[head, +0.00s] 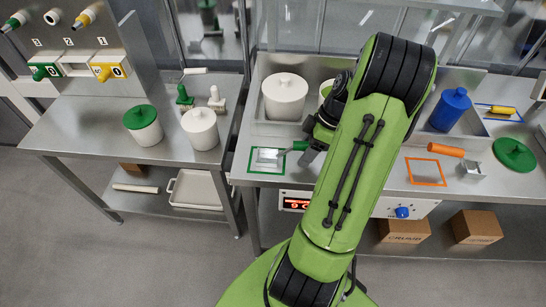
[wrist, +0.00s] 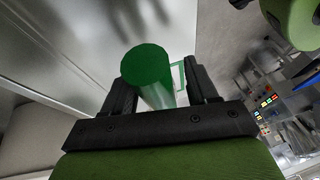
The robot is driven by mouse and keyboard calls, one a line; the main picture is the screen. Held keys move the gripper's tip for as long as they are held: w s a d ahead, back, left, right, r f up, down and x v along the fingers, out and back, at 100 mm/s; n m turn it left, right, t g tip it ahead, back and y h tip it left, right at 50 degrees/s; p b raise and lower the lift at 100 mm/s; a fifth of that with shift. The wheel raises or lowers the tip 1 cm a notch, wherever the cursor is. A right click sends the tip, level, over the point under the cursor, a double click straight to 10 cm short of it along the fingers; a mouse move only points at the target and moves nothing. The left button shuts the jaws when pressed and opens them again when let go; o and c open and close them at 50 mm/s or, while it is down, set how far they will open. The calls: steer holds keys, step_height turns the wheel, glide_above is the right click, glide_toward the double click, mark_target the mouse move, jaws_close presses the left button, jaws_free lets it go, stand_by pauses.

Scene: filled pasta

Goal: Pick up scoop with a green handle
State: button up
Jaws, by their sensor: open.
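The scoop with a green handle (head: 298,146) lies on the steel table, its metal pan inside a green square outline. In the wrist view the handle (wrist: 147,68) appears as a green cylinder seen end-on, between my two black fingers. My gripper (head: 305,154) is at the handle's right end in the head view, and its fingertips are partly hidden by my arm. The wrist view shows my gripper (wrist: 163,88) open, one finger each side of the handle. The left finger looks close to the handle; I cannot tell if it touches.
An orange-handled scoop (head: 446,150) lies by an orange square (head: 425,172) on the right. A white jar (head: 284,97) and a blue jar (head: 451,110) stand behind. A green lid (head: 514,154) lies far right. The left table (head: 85,128) is separated by a gap.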

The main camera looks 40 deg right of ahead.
steer(key=shift+c, duration=0.3)
steer(key=shift+r, duration=0.1)
steer(key=c, duration=1)
